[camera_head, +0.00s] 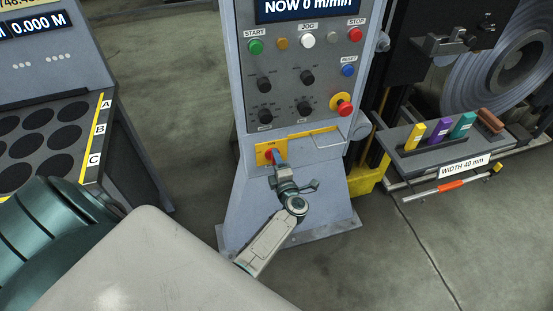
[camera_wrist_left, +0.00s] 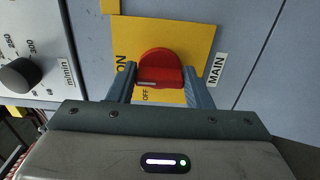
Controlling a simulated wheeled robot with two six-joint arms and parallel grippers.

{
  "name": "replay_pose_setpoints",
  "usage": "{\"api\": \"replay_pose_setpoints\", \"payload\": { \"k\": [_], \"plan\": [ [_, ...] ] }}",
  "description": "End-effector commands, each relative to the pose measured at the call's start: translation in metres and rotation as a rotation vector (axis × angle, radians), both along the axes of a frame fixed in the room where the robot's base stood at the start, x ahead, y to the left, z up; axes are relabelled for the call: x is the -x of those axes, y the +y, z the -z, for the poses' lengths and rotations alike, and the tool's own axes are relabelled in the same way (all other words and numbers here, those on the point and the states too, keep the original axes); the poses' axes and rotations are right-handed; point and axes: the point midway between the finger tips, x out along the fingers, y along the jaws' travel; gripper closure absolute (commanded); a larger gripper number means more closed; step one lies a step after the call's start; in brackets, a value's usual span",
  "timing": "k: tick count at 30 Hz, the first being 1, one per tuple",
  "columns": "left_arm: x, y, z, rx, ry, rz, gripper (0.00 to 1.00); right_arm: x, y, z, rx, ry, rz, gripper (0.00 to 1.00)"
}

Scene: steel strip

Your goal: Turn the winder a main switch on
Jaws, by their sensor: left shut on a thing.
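The main switch is a red knob (camera_wrist_left: 160,68) on a yellow plate (camera_wrist_left: 190,35), with ON, OFF and MAIN lettering around it in the left wrist view. A pale mark shows on the knob's lower left part, near the OFF lettering. In the head view, the knob (camera_head: 268,155) and plate (camera_head: 261,158) are low on the grey control cabinet, partly hidden by my left gripper (camera_head: 279,157). In the left wrist view, my left gripper (camera_wrist_left: 160,84) has one finger on each side of the knob and is shut on it. My right gripper is out of view.
The cabinet (camera_head: 235,205) carries push buttons, black dials and a red emergency stop (camera_head: 343,105) above the switch. A tray with coloured blocks (camera_head: 440,150) stands at right. Open floor (camera_head: 385,245) lies right of the cabinet.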

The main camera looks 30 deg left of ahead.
Motion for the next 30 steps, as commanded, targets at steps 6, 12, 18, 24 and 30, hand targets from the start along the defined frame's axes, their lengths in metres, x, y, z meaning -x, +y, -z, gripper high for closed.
{"api": "replay_pose_setpoints", "payload": {
  "k": [6, 12, 18, 24, 30],
  "plan": [
    [0.0003, 0.0001, 0.0009, -0.013, 0.017, -0.001, 0.77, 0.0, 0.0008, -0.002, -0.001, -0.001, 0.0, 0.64],
    [0.0003, 0.0001, 0.0011, -0.014, 0.017, 0.0, 0.77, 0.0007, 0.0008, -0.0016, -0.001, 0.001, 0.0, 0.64],
    [0.0003, 0.0001, 0.001, -0.014, 0.017, 0.0, 0.39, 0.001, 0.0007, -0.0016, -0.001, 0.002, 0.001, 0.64],
    [0.0001, 0.0001, 0.0006, -0.014, 0.016, 0.0, 0.33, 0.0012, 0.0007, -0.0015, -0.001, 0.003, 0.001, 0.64],
    [0.0035, -0.0043, 0.0014, -0.012, 0.015, 0.0, 0.33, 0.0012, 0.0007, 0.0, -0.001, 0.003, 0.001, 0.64]
  ]
}}
